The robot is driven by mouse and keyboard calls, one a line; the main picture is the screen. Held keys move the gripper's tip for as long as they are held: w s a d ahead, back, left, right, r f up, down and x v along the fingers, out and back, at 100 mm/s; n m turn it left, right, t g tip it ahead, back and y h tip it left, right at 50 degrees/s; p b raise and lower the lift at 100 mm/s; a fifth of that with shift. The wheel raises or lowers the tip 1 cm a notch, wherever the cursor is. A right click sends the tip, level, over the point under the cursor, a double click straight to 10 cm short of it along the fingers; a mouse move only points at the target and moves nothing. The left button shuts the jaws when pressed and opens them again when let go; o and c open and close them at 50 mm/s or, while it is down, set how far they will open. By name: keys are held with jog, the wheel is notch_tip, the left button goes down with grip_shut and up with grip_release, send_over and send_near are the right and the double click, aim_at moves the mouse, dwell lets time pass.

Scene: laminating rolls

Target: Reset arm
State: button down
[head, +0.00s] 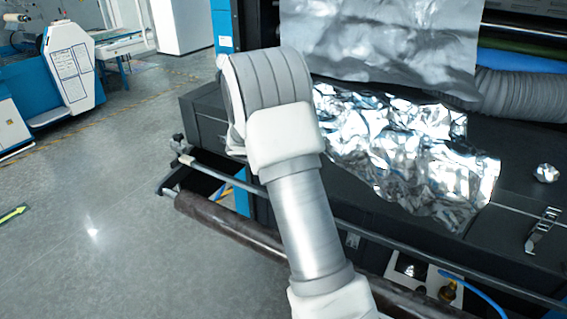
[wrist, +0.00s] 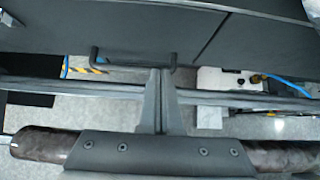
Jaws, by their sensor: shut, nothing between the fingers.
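My arm (head: 305,215) reaches up from the bottom of the head view, over the front edge of a dark machine. Its white and grey links hide part of that machine, and my gripper cannot be seen in this view. In the wrist view my gripper (wrist: 158,72) is shut and empty, its fingers together. It points at the machine's dark front panel (wrist: 140,32), over a black handle and a horizontal bar (wrist: 235,98). A dark brown roller (wrist: 285,155) shows behind the gripper's base, at both sides.
Crumpled silver foil (head: 415,160) lies on the machine top, with a hanging foil sheet (head: 380,40) above it. A small foil ball (head: 546,173) and a metal latch (head: 543,230) are at the right. A grey ribbed hose (head: 520,95) runs behind. Open floor (head: 95,200) lies to the left.

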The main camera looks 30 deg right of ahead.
jog(key=s+a+r+m+y+b, duration=0.1)
jog(key=s+a+r+m+b, duration=0.1)
jog(key=s+a+r+m, duration=0.35)
jog(key=s+a+r+m+y+b, duration=0.1)
jog(key=s+a+r+m+b, duration=0.1)
jog(key=s+r+m, duration=0.7)
jog(key=s+a+f+m+y+b, duration=0.1)
jog(key=s+a+m, duration=0.4)
jog(key=s, duration=0.6)
jog(key=s+a+f+m+y+b, duration=0.2)
jog(key=s+a+m+y, duration=0.2)
jog(key=s, duration=0.7)
jog(key=shift+s+a+f+m+t, duration=0.35)
jog(key=shift+a+m, duration=0.3)
jog(key=shift+a, duration=0.4)
jog(key=shift+r, duration=0.15)
